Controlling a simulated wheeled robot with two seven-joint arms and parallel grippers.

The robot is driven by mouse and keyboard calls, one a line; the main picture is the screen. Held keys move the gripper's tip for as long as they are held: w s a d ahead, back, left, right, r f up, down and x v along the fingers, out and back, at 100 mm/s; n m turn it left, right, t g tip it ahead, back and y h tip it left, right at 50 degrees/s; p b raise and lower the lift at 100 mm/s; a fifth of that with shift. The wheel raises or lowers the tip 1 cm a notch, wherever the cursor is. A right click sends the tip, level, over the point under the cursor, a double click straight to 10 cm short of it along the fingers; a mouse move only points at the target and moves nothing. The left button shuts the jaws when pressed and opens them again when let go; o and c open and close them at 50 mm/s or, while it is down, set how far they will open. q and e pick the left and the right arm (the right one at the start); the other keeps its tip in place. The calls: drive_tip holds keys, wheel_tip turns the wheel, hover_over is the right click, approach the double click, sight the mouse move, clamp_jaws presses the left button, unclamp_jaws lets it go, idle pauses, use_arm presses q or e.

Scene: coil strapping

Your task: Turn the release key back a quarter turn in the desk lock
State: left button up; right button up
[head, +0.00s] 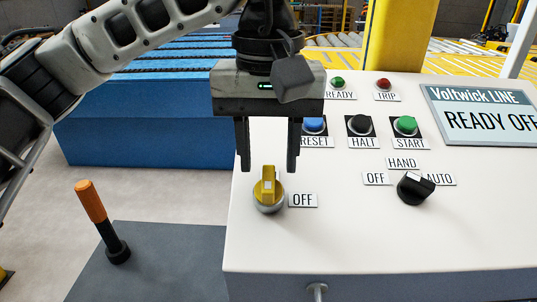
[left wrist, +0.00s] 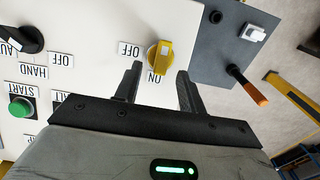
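The yellow release key (head: 268,187) stands in a round grey lock at the left side of the white desk panel, with an OFF label (head: 303,200) to its right. The key also shows in the left wrist view (left wrist: 160,55), with OFF and ON labels beside it. My left gripper (head: 268,168) is open just above and behind the key, fingers pointing down, with nothing between them. In the left wrist view the two fingers (left wrist: 157,80) are spread and the key lies just beyond their tips. My right gripper is in neither view.
The panel carries a black selector knob (head: 415,188), a black HALT button (head: 359,124), a green START button (head: 404,125) and a blue RESET button (head: 314,124). A display (head: 487,115) reads READY OFF. An orange-handled lever (head: 91,202) stands left of the desk.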

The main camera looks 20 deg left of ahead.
use_arm(q)
drive_tip(key=shift+f, duration=0.4)
clamp_jaws()
drive_tip(key=c, duration=0.6)
unclamp_jaws()
drive_tip(key=shift+c, duration=0.2)
clamp_jaws()
drive_tip(key=shift+f, duration=0.1)
drive_tip(key=n+b, duration=0.1)
drive_tip(key=n+h+b, duration=0.1)
drive_tip(key=n+b, duration=0.2)
drive_tip(key=shift+s+a+f+n+t+h+b, duration=0.2)
drive_tip(key=shift+a+f+n+t+h+b, duration=0.1)
drive_tip(key=shift+a+t, duration=0.1)
drive_tip(key=shift+s+a+r+n+b, duration=0.1)
drive_tip(key=shift+r+n+b, duration=0.05)
drive_tip(key=shift+n+b, duration=0.35)
